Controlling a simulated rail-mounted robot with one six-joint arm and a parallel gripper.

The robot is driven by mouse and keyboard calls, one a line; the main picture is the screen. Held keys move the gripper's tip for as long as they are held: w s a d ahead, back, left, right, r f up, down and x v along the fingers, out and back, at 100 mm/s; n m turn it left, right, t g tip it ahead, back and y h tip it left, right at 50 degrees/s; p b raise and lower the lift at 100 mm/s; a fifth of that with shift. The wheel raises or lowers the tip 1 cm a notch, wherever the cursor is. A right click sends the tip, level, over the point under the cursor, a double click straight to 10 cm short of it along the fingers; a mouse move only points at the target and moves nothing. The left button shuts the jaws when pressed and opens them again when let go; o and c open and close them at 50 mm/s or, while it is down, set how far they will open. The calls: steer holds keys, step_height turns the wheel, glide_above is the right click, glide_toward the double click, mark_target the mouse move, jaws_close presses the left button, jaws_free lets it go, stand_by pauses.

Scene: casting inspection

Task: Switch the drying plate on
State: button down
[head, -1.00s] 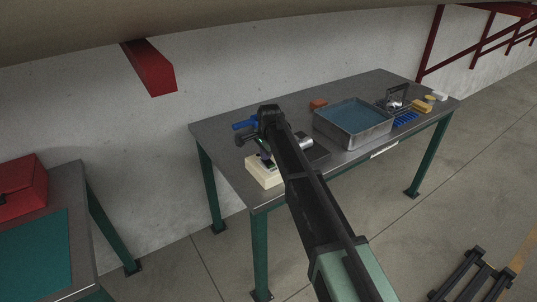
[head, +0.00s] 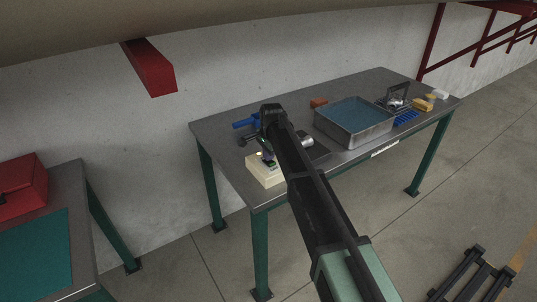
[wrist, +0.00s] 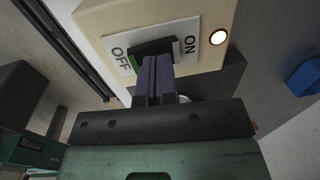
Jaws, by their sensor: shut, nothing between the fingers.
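The drying plate's cream control box (head: 264,172) sits at the near left of the metal bench. In the wrist view the box (wrist: 100,18) carries a white label with OFF at left and ON at right. Between the words is a black rocker switch (wrist: 150,47) with a green part showing on its OFF side. A round lamp (wrist: 218,37) beside ON glows white with an orange rim. My gripper (wrist: 157,62) is shut and empty, its purple fingertips at the rocker and hiding part of it; contact is unclear. The dark plate (head: 318,152) is partly hidden behind my arm.
A metal tray with blue contents (head: 352,141) stands right of my arm. Blue (head: 244,124) and orange (head: 318,103) objects lie farther back. A blue rack (head: 405,118) and small yellow items stand at the right end. A red case (head: 22,187) is on the left table.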

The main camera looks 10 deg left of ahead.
step_height(320, 180, up, 14)
steer(key=w+a+p, duration=0.1)
steer(key=p, duration=1.2)
steer(key=shift+w+p, duration=0.25)
steer(key=shift+p, duration=0.15)
steer(key=shift+a+f, duration=0.1)
steer(key=s+d+n, duration=0.5)
steer(key=s+d, duration=0.8)
steer(key=s, duration=0.4)
steer(key=s+d+n, duration=0.5)
steer(key=s+d, duration=0.8)
steer(key=s, duration=0.4)
steer(key=shift+d+f+g+h, duration=0.2)
steer(key=shift+f+g+h, duration=0.1)
steer(key=shift+g, duration=0.1)
